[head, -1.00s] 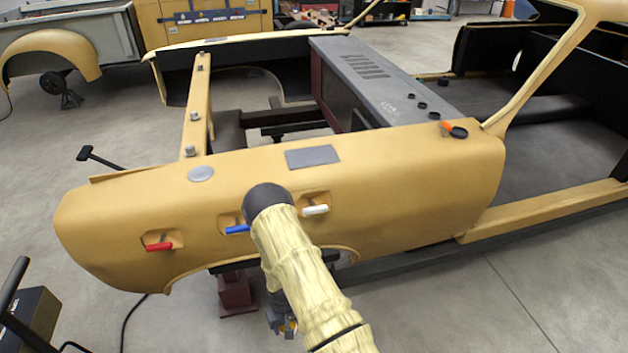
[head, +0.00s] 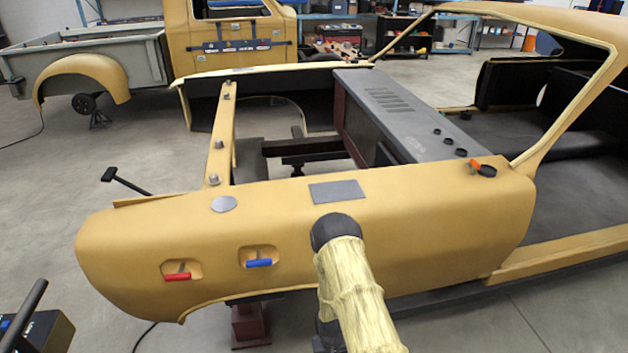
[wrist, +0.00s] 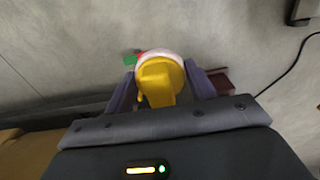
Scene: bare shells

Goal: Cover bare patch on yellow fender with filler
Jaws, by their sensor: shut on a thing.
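The yellow fender (head: 440,225) runs across the front of the car shell in the head view. A grey round patch (head: 223,204) and a grey rectangular patch (head: 337,191) show on its top. My gripper (wrist: 160,82) is hidden behind my arm in the head view. In the wrist view its two fingers are shut on a yellow thing (wrist: 158,80) with a pale rim, above the grey floor. I cannot tell if this is the filler tool. Small red and green bits show just beyond it.
A red handle (head: 177,276) and a blue handle (head: 258,262) sit in recesses on the fender's side. Black round pieces lie on the grey box (head: 385,115) behind. An orange-and-black item (head: 483,168) is at the fender's rear top. A cable (wrist: 290,65) crosses the floor.

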